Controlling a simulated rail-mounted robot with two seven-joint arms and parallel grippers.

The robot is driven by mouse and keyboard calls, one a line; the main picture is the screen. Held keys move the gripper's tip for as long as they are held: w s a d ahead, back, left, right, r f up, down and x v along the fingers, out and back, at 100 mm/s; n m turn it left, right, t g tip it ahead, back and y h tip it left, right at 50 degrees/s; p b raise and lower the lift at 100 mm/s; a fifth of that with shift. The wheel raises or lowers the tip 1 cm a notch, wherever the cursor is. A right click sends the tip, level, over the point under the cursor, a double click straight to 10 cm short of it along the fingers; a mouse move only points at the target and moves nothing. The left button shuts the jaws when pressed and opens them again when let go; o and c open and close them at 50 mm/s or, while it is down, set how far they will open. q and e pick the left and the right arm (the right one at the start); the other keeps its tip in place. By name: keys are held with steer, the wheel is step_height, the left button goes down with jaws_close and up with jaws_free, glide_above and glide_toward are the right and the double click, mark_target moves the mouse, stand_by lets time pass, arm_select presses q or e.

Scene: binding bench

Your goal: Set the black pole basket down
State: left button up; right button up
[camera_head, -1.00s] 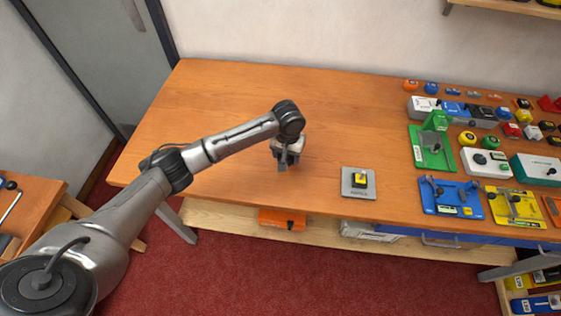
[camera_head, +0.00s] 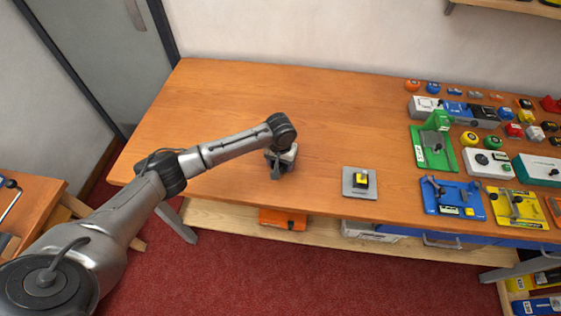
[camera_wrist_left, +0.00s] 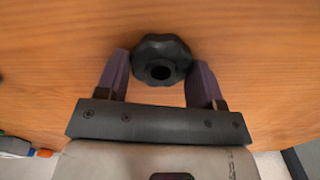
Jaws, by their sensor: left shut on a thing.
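The black pole basket (camera_wrist_left: 162,52) is a dark, lobed round piece with a hole in its near face, seen in the left wrist view. My left gripper (camera_wrist_left: 160,70) is shut on it, with one finger on each side. In the head view my left gripper (camera_head: 276,175) is over the front part of the wooden bench (camera_head: 230,105), left of a small grey plate. The basket cannot be made out there. I cannot tell whether it touches the bench top. My right gripper is not in view.
A grey plate with a yellow and black block (camera_head: 361,180) lies right of my left gripper. Green (camera_head: 430,150), blue (camera_head: 450,198) and yellow (camera_head: 515,207) fixtures and several small parts crowd the bench's right side. The left and back middle are clear.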

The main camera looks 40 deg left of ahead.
arm_select(q)
steer(key=o, duration=0.9)
steer(key=shift+f, duration=0.1)
step_height(320, 180, up, 12)
steer(key=p, duration=0.1)
stand_by(0.4)
